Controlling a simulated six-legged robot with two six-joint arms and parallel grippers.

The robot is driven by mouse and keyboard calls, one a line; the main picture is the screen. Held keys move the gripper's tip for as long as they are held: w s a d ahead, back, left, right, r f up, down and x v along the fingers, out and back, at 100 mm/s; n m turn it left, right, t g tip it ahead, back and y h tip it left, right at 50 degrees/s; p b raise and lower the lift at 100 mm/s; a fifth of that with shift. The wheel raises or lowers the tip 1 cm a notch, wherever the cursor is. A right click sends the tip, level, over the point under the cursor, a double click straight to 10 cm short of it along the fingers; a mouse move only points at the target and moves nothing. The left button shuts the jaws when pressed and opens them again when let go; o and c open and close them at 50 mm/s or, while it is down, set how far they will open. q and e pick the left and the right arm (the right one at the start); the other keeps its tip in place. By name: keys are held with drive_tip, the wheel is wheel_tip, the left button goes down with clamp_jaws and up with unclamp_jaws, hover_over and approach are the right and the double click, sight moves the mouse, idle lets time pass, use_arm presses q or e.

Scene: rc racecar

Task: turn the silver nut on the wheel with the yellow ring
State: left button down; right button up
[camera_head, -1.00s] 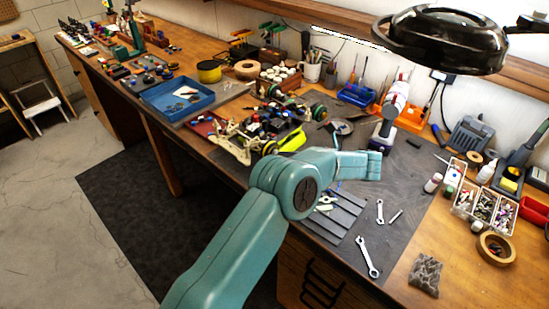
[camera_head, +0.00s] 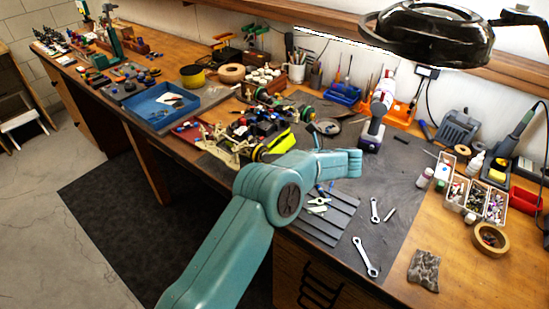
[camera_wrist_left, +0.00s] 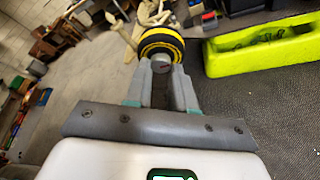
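The wheel with the yellow ring (camera_wrist_left: 161,44) is straight ahead of my left gripper in the left wrist view. It also shows on the near side of the car in the head view (camera_head: 258,152). The silver nut (camera_wrist_left: 160,63) sits at the wheel's centre. My left gripper (camera_wrist_left: 161,68) has its two fingers apart, with the nut between or just ahead of their tips. I cannot tell whether the fingertips touch it. In the head view my teal arm hides this gripper. My right gripper does not show.
A yellow-green part (camera_wrist_left: 258,46) lies close to the right of the fingers. A blue tray (camera_head: 165,107) stands left of the car. The desk lamp (camera_head: 428,35) hangs at the upper right.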

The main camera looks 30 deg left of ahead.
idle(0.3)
use_arm(q)
drive_tip(key=shift+s+n+t+b, duration=0.25)
drive_tip(key=shift+n+t+b, duration=1.5)
drive_tip(key=shift+b, duration=2.1)
drive_tip(key=shift+s+n+t+b, duration=0.2)
drive_tip(key=shift+n+t+b, duration=0.8)
drive_tip(key=shift+n+b, duration=2.15)
drive_tip(key=shift+s+n+t+b, duration=0.25)
drive_tip(key=shift+n+t+b, duration=1.15)
drive_tip(key=shift+b, duration=3.15)
